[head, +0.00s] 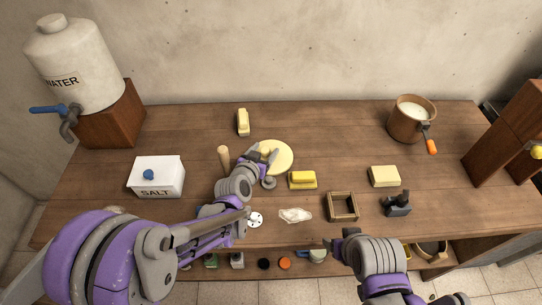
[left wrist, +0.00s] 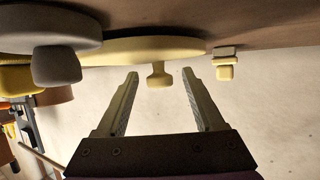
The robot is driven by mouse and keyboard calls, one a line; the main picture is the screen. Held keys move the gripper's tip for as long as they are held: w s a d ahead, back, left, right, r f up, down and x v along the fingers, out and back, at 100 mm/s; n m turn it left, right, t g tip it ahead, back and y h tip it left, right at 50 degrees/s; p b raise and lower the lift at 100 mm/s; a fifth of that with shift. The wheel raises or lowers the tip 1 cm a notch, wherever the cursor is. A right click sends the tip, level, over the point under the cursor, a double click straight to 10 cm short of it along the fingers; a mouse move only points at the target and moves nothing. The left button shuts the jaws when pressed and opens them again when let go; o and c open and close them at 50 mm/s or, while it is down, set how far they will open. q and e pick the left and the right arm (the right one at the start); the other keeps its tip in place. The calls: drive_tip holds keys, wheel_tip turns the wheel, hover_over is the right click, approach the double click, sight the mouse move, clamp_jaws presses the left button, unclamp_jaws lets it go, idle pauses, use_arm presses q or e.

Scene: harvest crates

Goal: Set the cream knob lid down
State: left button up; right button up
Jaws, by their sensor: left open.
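The cream knob lid (head: 284,160) lies flat on the wooden table near the middle. My left gripper (head: 268,157) is over its left part. In the left wrist view, which looks upside down, the lid (left wrist: 135,49) has its knob (left wrist: 157,76) pointing away from the table. The fingers of my left gripper (left wrist: 157,80) are open, one on each side of the knob, with a visible gap to each. My right gripper (head: 343,244) is low at the table's front edge; its jaws are too unclear to read.
A grey knobbed lid (left wrist: 45,35) is close beside the cream lid. The table's back right is clear up to the copper pot (head: 408,122).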

use_arm(q)
drive_tip(key=shift+w+d+f, duration=0.1)
drive_tip(key=shift+w+f, duration=0.05)
drive_tip(key=shift+w, duration=0.15)
clamp_jaws()
idle(0.4)
